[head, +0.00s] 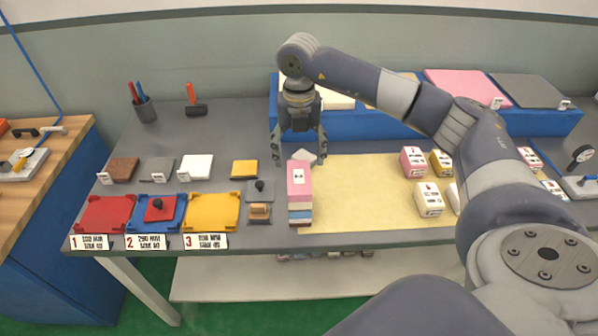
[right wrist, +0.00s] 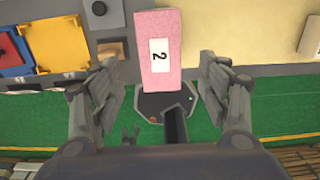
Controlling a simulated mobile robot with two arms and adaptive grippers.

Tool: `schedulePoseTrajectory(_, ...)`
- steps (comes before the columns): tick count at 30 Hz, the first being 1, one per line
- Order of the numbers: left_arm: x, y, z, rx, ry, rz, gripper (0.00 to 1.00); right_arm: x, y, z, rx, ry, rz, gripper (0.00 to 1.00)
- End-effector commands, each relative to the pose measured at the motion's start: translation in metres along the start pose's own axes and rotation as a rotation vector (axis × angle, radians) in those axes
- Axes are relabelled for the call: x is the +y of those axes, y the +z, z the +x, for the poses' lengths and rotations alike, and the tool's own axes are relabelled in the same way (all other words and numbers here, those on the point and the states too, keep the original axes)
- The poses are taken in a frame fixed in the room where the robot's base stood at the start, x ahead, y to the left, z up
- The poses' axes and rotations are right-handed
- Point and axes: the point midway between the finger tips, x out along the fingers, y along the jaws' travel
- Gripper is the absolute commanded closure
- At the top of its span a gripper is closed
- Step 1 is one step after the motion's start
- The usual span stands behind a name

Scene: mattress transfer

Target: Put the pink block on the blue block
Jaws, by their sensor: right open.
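The pink block (head: 299,174), with a white label on top, is the top of a layered stack near the table's front edge. A blue layer, seemingly the blue block (head: 300,214), shows lower in the stack's front face; small size hides exactly what touches it. My right gripper (head: 299,158) points down, open and empty, over the stack's back end. In the right wrist view the pink block (right wrist: 157,48) shows a "2" label and lies between the spread fingers (right wrist: 158,75), with gaps at both sides. My left gripper is not in view.
Red, blue and yellow trays (head: 211,212) stand left of the stack. A small wooden-coloured block (head: 259,212) and a grey plate with a knob (head: 261,190) are close beside it. A pale yellow mat (head: 365,190) lies right, mostly clear, with several labelled blocks (head: 413,161) at its right end.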

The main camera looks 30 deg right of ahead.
Motion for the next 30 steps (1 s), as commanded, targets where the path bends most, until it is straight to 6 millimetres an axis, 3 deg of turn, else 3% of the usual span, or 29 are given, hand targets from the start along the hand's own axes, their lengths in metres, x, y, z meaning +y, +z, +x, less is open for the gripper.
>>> schedulePoseTrajectory(6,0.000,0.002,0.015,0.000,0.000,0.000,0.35,0.001,0.000,-0.037,-0.002,0.003,0.000,0.31)
schedulePoseTrajectory(10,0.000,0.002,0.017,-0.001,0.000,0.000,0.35,0.000,0.000,-0.048,-0.001,0.001,0.001,0.31)
schedulePoseTrajectory(30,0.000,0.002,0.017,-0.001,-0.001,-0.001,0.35,0.000,0.000,-0.052,0.001,-0.001,0.000,0.31)
